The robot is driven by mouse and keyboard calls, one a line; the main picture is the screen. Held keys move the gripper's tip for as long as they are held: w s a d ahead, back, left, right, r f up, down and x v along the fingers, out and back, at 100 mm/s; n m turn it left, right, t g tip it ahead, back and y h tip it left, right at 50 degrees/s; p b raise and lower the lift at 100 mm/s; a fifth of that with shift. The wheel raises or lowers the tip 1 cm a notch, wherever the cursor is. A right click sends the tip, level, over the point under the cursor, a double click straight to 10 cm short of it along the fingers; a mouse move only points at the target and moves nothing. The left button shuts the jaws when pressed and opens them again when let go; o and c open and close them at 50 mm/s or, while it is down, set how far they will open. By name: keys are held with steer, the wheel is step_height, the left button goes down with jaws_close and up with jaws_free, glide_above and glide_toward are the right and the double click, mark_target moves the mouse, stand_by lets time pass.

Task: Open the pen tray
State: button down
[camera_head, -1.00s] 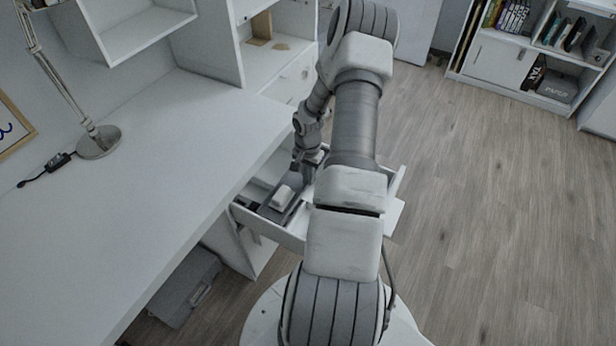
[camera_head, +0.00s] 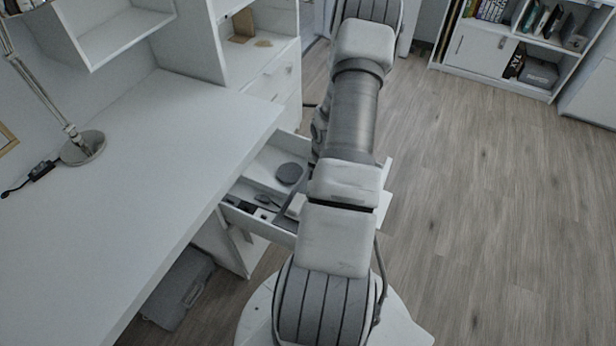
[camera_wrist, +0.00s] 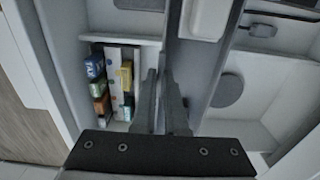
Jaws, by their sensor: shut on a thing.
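The pen tray is a narrow dark grey tray (camera_wrist: 192,72) lying across an open white drawer, with a white block (camera_wrist: 206,18) on it. In the head view the pen tray (camera_head: 284,215) shows only in part beside my arm, with the white block (camera_head: 296,206) on it. My gripper (camera_wrist: 161,82) is shut on the tray's near side wall, fingers pointing down into the drawer in the wrist view. In the head view my arm hides the gripper and much of the drawer.
The drawer (camera_head: 268,228) stands out from under the white desk (camera_head: 150,150). A dark round disc (camera_wrist: 228,91) lies in one drawer compartment. Small coloured boxes (camera_wrist: 97,82) lie in another. A lamp (camera_head: 82,147) stands on the desk. Floor to the right is clear.

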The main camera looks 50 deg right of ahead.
steer(key=shift+s, duration=0.15)
steer(key=c, duration=1)
jaws_free()
steer(key=shift+o, duration=0.2)
steer(key=shift+r, duration=0.1)
step_height(320, 180, up, 17)
steer(key=p, duration=0.2)
steer(key=shift+r+p, duration=0.15)
steer(key=shift+p, duration=0.2)
